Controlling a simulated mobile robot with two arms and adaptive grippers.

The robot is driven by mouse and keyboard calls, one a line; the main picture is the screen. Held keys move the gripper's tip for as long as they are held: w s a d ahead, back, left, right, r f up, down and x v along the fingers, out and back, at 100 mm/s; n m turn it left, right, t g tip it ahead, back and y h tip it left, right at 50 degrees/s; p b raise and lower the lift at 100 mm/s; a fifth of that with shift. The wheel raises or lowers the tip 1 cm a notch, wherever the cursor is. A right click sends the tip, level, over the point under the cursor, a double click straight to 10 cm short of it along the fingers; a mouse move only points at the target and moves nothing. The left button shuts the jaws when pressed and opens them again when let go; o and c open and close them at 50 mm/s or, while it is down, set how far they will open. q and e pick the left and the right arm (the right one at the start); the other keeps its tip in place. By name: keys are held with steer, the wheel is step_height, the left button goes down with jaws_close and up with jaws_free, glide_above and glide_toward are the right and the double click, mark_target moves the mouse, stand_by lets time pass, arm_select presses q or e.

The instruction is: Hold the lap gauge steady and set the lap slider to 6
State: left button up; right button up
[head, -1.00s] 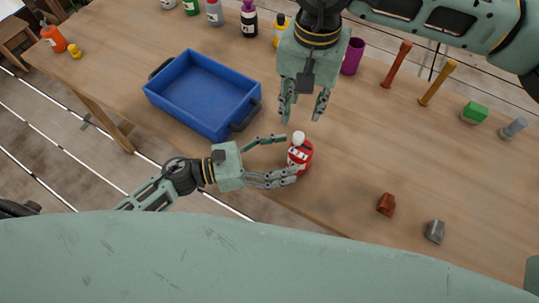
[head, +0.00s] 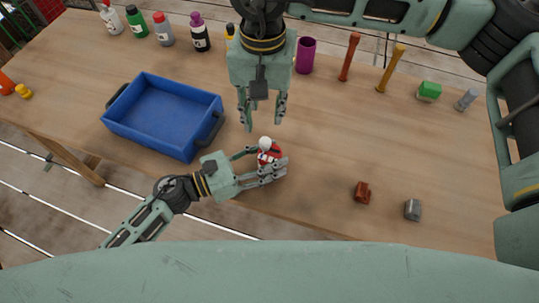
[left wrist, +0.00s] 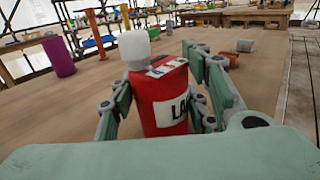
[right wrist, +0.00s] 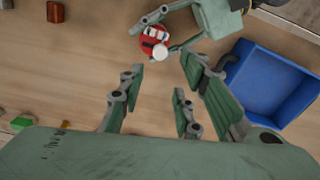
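The lap gauge (head: 269,159) is a small red can near the front edge of the table. It stands upright with a white knob (head: 265,143) on top. In the left wrist view the gauge (left wrist: 163,100) shows part of a white label and a marked strip on its top. My left gripper (head: 272,160) has its fingers closed against both sides of the gauge. My right gripper (head: 263,121) is open and empty, pointing down, above and behind the gauge. In the right wrist view the gauge (right wrist: 153,41) lies beyond the open fingers.
A blue tray (head: 140,128) sits left of the gauge. A brown block (head: 362,192) and a grey block (head: 412,210) lie to the right. Several bottles, a purple cup (head: 305,55) and a green block (head: 429,91) line the far side. The table's middle right is clear.

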mark_target(265, 144)
arm_select(q)
steer(key=c, duration=0.7)
arm_select(e)
steer(key=shift+c, duration=0.4)
arm_select(q)
steer(key=shift+o, duration=0.2)
arm_select(e)
steer(key=shift+m, duration=0.4)
steer(key=c, duration=0.4)
steer(key=m, duration=0.2)
steer(key=shift+s+a+m, duration=0.15)
steer(key=shift+a+m, duration=0.1)
steer(key=shift+m, duration=0.05)
jaws_close()
steer(key=s+a+n+g+y, duration=0.1)
steer(key=a+n+y, duration=0.1)
steer(key=n, duration=1.2)
steer(key=a+n+g+y, duration=0.1)
steer(key=a+n, duration=0.2)
steer(key=n, duration=1.1)
steer(key=x, duration=0.9)
steer(key=shift+w+d, duration=0.4)
steer(key=shift+d, duration=0.45)
steer(key=shift+w+d, duration=0.35)
steer(key=shift+d, duration=0.5)
